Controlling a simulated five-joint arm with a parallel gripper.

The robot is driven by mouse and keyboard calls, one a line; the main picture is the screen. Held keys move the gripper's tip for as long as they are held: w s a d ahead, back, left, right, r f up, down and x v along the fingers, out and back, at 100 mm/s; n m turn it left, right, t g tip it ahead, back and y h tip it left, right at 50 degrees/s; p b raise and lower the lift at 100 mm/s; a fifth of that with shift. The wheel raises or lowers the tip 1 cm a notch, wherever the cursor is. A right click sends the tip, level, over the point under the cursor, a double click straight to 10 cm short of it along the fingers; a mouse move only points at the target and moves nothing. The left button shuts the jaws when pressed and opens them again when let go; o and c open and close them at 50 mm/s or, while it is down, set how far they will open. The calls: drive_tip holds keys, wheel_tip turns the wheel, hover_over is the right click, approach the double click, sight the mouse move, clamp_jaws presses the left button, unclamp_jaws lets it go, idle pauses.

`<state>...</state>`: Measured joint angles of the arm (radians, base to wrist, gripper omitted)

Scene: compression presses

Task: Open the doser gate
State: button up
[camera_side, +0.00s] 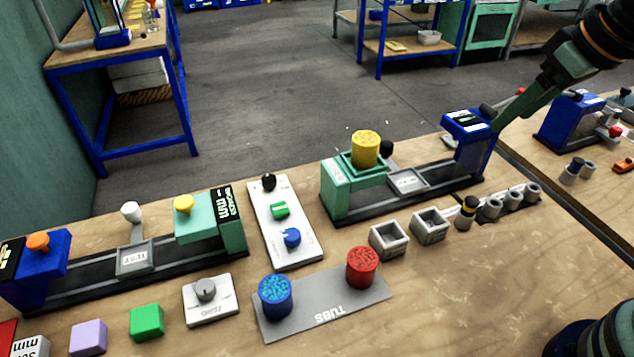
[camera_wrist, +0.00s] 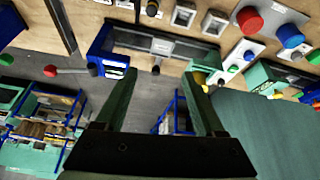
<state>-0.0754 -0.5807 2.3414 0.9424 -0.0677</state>
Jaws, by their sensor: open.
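No label that I can read names the doser gate. The right bench unit has a teal block (camera_side: 340,191) with a yellow cylinder (camera_side: 365,149) on top, a dark rail, and a blue end block (camera_side: 474,150). A labelled grey tray (camera_side: 408,181) sits on the rail between them, with a black knob (camera_side: 386,147) behind it. In the wrist view a black knob (camera_wrist: 155,70) shows between my fingertips, apart from both. My gripper (camera_wrist: 158,76) is open and empty. In the side view my arm comes from the upper right, its end partly hidden behind the blue block.
A similar left unit has a white-knobbed tray (camera_side: 135,259). A control panel (camera_side: 284,222) stands between the units. In front are a tubs plate (camera_side: 335,300) with blue and red tubs, two square cups (camera_side: 389,240) and several round holders. Another blue unit (camera_side: 568,121) stands at far right.

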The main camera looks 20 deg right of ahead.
drive_tip(key=w+a+r+n+g, duration=0.1)
drive_tip(key=w+a+n+g, duration=0.1)
drive_tip(key=w+a+n, duration=0.35)
drive_tip(key=n+g, duration=0.3)
drive_tip(key=n, duration=0.5)
hover_over(292, 233)
wheel_tip(292, 233, down, 13)
wheel_tip(292, 233, down, 11)
drive_tip(key=shift+f, duration=0.15)
drive_tip(key=shift+c, duration=0.3)
clamp_jaws()
